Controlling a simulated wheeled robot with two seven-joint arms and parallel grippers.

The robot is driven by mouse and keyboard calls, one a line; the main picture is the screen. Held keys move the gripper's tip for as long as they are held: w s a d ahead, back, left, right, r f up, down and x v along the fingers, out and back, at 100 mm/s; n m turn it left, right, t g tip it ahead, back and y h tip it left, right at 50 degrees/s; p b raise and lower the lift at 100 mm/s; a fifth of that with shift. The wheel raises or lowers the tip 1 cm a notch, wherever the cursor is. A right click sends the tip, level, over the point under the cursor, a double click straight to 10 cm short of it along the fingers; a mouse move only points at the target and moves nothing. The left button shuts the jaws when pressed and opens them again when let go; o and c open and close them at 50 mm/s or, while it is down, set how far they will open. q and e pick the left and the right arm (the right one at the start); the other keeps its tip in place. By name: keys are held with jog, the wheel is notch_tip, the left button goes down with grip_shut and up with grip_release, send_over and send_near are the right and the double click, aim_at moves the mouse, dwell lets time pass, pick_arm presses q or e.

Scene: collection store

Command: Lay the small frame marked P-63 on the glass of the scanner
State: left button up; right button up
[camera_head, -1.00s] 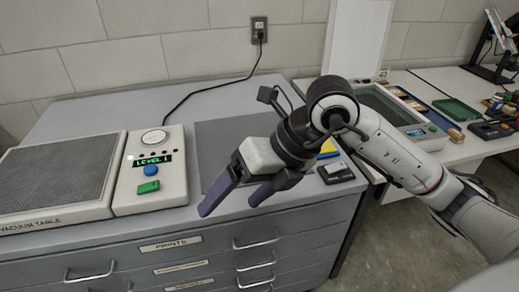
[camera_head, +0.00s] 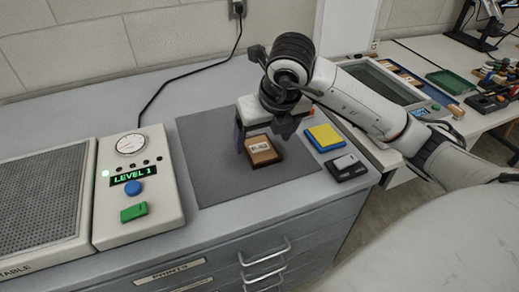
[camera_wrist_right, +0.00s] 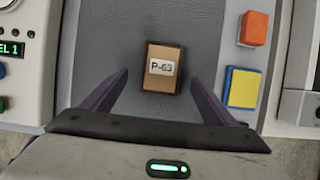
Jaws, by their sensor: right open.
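The small brown frame marked P-63 (camera_head: 263,150) lies on the grey mat (camera_head: 215,185) on top of the drawer cabinet. In the right wrist view the frame (camera_wrist_right: 161,82) shows its label between and ahead of the fingers. My right gripper (camera_head: 262,135) is over the mat by the frame, and it is open with nothing in it; in the right wrist view its dark fingers (camera_wrist_right: 160,92) are spread to either side. My left gripper is not in view.
A blue-and-yellow block (camera_head: 324,137) and a grey-black device (camera_head: 348,167) lie right of the mat. A control box (camera_head: 140,190) with a dial and the vacuum table (camera_head: 40,205) stand at left. A green tray (camera_head: 452,82) is beyond the scanner.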

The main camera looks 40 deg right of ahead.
aim_at(260, 148)
jog(key=x, duration=0.4)
jog(key=shift+w+d+f, duration=0.1)
jog(key=shift+w+d, duration=0.05)
jog(key=shift+d, duration=0.05)
jog(key=c, duration=1.2)
